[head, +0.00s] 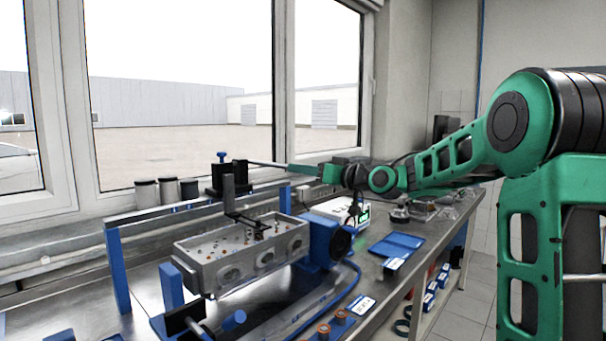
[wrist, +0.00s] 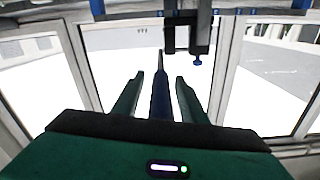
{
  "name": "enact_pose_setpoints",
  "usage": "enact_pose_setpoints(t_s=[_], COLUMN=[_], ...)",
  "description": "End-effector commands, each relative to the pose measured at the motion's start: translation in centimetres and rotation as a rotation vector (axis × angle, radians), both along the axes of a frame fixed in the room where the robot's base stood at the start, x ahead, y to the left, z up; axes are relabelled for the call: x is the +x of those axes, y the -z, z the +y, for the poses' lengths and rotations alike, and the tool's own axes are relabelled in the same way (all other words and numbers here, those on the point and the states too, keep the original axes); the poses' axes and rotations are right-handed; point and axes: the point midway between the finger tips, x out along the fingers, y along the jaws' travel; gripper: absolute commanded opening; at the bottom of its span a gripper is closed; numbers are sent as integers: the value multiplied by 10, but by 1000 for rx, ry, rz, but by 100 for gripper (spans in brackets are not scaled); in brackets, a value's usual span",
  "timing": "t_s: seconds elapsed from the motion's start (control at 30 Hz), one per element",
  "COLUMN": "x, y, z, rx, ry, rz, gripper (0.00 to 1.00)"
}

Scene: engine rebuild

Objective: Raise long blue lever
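The long lever (head: 268,163) is a thin grey rod reaching right from a black block (head: 228,176) near the window, about level in the head view. In the wrist view its blue grip (wrist: 160,104) lies between my gripper's two green fingers, with the grey rod running on beyond it. My gripper (wrist: 159,77) is open, with a visible gap between each finger and the grip. In the head view my gripper (head: 303,169) is at the lever's right end and hides the grip there.
A grey engine block (head: 215,262) stands below and left of the lever, with a black bracket (head: 229,190) rising over it. A blue motor-like part (head: 322,239) is at its right end. Blue trays (head: 397,244) lie on the bench further right. Window frames (head: 281,80) stand behind.

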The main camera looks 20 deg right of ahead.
Motion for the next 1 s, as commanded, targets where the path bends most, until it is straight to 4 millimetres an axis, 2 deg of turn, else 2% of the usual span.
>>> enact_pose_setpoints(t_s=[0.03, 0.2, 1.0], x=[0, 0, 0], y=[0, 0, 0], z=[0, 0, -1], rx=[0, 0, -1], ry=[0, 0, 2], rz=[0, 0, 0], gripper=[39, 0, 0])
